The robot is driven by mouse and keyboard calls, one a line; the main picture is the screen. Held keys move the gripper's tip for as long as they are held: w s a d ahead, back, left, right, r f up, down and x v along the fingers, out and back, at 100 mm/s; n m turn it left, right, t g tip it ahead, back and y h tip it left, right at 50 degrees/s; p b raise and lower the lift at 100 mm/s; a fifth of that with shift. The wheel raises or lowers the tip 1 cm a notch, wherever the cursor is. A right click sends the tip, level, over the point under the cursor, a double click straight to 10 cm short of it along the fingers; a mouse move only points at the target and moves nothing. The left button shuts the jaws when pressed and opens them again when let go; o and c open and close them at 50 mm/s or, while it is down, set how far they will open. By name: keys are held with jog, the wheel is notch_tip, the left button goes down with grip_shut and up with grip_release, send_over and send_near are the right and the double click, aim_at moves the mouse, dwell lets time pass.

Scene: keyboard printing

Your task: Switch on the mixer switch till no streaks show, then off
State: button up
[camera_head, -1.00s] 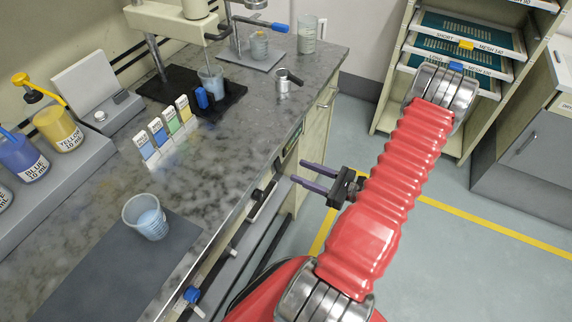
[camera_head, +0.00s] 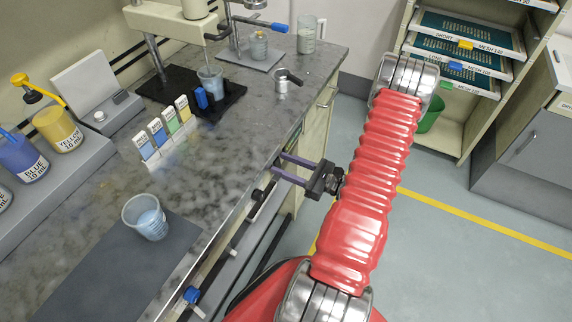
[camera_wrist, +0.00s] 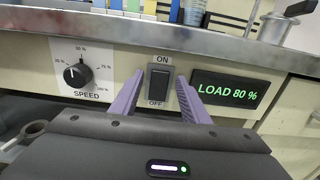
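The mixer switch (camera_wrist: 158,84) is a dark rocker on the counter's front panel, with ON above and OFF below. I cannot tell which way it is tipped. My gripper (camera_wrist: 160,76) is open, its two purple fingers on either side of the switch in the wrist view. Contact with it cannot be told. In the head view my gripper (camera_head: 278,162) is at the counter's front edge, and the switch is not clear there. The mixer (camera_head: 170,22) stands at the back over a beaker of bluish liquid (camera_head: 210,82). Streaks are too small to judge.
Left of the switch is a SPEED knob (camera_wrist: 77,75); right of it a green display (camera_wrist: 230,90) reads LOAD 80 %. The counter lip (camera_wrist: 110,27) runs just above. Another beaker (camera_head: 145,216) stands on a grey mat. A shelf rack (camera_head: 490,100) stands at the right.

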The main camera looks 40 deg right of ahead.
jog(key=c, duration=1)
jog(key=shift+f, duration=0.15)
jog(key=shift+s+f+t+y, duration=0.1)
jog(key=shift+f+t+y, duration=0.2)
jog(key=shift+t, duration=0.6)
jog(key=shift+s+f+t+y, duration=0.1)
jog(key=shift+t+y, duration=0.3)
jog(key=shift+t, duration=0.5)
jog(key=shift+d, duration=0.1)
jog(key=o, duration=1.1)
jog(key=shift+c, duration=0.2)
